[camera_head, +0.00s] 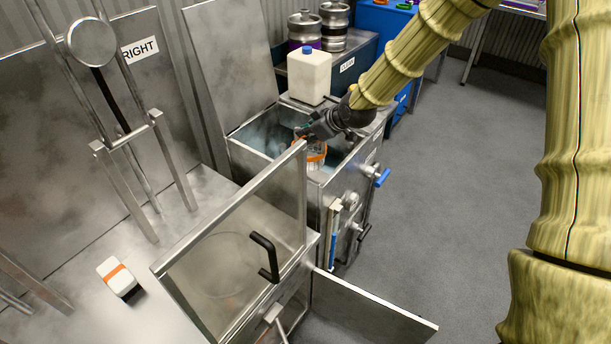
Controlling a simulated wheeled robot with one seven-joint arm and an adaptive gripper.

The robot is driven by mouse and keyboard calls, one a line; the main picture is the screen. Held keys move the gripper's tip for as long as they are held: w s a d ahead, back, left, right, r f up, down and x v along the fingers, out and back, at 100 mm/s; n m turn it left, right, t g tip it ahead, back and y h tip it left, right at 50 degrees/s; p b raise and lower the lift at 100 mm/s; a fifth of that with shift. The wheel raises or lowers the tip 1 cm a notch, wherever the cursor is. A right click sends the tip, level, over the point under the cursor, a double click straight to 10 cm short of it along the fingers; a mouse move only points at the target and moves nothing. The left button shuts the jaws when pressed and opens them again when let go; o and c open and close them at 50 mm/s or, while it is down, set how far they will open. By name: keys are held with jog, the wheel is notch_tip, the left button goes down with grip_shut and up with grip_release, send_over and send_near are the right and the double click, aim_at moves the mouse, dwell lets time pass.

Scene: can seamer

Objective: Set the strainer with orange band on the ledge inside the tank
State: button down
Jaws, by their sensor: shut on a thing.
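The strainer with the orange band (316,152) is at the mouth of the open steel tank (262,165). Its orange upper band and pale lower body show, partly covered by my gripper. My gripper (306,136) reaches down from the upper right and is shut on the strainer. The tank's lid (228,62) stands raised at the back left. Bluish inner walls show around the strainer. The ledge inside the tank cannot be made out, and I cannot tell whether the strainer touches it.
A white jug with a blue cap (309,76) stands just behind the tank. A clear framed guard with a black handle (265,255) rises in front. Valves with a blue handle (382,178) stick out from the tank's right side. Grey floor (455,190) is clear at right.

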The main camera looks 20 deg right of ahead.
aim_at(308, 148)
notch_tip(308, 148, down, 6)
jog(key=shift+r+p, duration=0.15)
jog(key=shift+p, duration=0.2)
jog(key=shift+f+p, duration=0.3)
jog(key=shift+f, duration=1.75)
jog(key=shift+f, duration=0.15)
jog(key=c, duration=1.5)
grip_release()
jog(key=shift+c, duration=0.2)
jog(key=shift+r, duration=0.2)
jog(key=shift+b+v, duration=0.6)
jog(key=shift+v, duration=5.4)
